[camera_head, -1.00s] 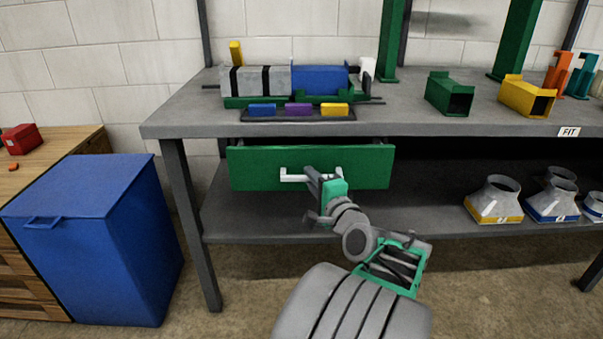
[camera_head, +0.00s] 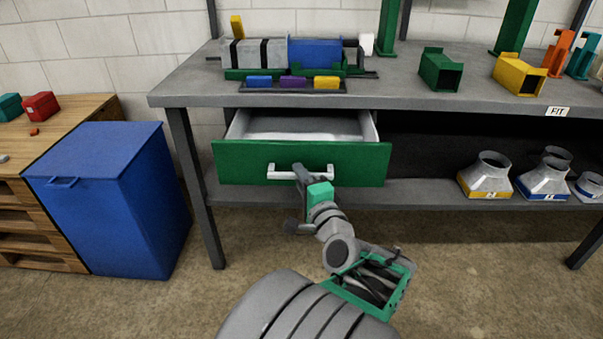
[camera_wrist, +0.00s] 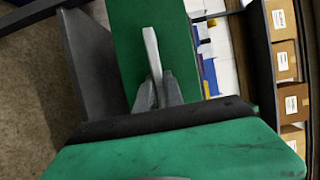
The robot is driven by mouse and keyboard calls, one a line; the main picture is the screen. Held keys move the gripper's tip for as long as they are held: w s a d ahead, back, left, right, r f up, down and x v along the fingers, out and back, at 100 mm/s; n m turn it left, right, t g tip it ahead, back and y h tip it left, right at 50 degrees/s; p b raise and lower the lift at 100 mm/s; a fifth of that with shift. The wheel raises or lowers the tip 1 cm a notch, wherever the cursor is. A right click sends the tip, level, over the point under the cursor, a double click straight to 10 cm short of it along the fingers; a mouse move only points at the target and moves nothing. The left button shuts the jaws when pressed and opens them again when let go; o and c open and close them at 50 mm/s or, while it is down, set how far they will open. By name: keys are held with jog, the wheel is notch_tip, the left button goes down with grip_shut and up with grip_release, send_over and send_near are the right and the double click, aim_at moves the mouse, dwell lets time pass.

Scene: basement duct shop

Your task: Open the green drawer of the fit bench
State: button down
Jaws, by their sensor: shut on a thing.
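The green drawer (camera_head: 235,164) of the fit bench (camera_head: 410,92) stands partly open, and its pale, empty-looking inside shows behind the front. In the wrist view the fingers (camera_wrist: 158,92) close around the white handle (camera_wrist: 152,50), with the green drawer front (camera_wrist: 128,35) behind. The drawer's far inside is shaded by the bench top.
A blue bin (camera_head: 110,200) stands left of the bench, beside a wooden table (camera_head: 60,125). The bench top carries a tray of coloured blocks (camera_head: 293,87) above the drawer. Duct fittings (camera_head: 485,175) sit on the lower shelf at right. Floor before the bench is clear.

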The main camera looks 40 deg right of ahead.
jog(key=shift+d, duration=0.1)
jog(key=c, duration=1.4)
grip_release()
jog(key=shift+c, duration=0.2)
jog(key=b+v, duration=0.3)
jog(key=v, duration=0.4)
jog(key=shift+s+a, duration=0.3)
jog(key=shift+s, duration=0.05)
